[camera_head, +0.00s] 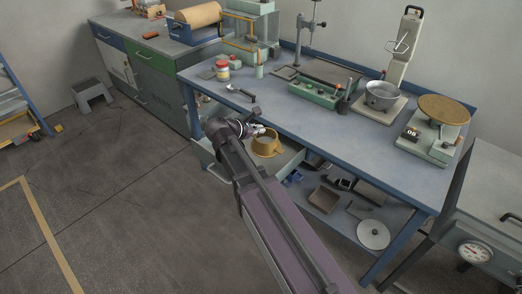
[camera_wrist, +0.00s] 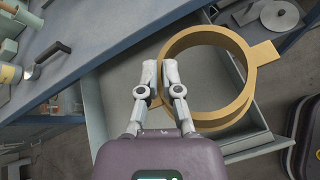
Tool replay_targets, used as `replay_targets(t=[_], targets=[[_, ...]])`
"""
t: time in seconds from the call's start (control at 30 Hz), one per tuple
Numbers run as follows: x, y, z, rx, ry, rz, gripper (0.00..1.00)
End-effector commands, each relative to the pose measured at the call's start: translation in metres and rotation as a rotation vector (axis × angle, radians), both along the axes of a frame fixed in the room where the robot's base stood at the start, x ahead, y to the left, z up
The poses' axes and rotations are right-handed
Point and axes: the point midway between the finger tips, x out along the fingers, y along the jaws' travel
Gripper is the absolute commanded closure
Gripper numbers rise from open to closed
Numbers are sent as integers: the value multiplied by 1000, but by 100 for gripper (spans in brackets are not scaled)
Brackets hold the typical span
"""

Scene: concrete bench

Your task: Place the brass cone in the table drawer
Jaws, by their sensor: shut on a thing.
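The brass cone (camera_head: 265,147) is a yellow, open-ended hollow ring with a flat tab. In the wrist view the brass cone (camera_wrist: 247,88) is at the right of the fingers, its opening facing the camera. My gripper (camera_head: 257,132) is shut on its near wall; the fingers of my gripper (camera_wrist: 157,92) pinch the left side of the ring. The table drawer (camera_head: 292,163) is pulled out under the blue bench top. In the wrist view the drawer (camera_wrist: 95,106) lies below the fingers and cone, its grey floor bare where visible. The cone partly hides the drawer's right side.
A lower shelf right of the drawer holds a brown tray (camera_head: 324,199) and a disc (camera_head: 373,235).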

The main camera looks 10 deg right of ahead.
Motion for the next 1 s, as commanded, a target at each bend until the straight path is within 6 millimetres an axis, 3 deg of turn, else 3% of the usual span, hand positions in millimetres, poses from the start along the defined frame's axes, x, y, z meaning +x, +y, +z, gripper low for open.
replay_targets(t=[0.3,0.5,0.67,1.0], targets=[[83,10,-43,2,2,55,100],[123,13,-59,1,2,87,100],[134,14,-63,1,3,98,100],[133,15,-62,0,2,100,100]])
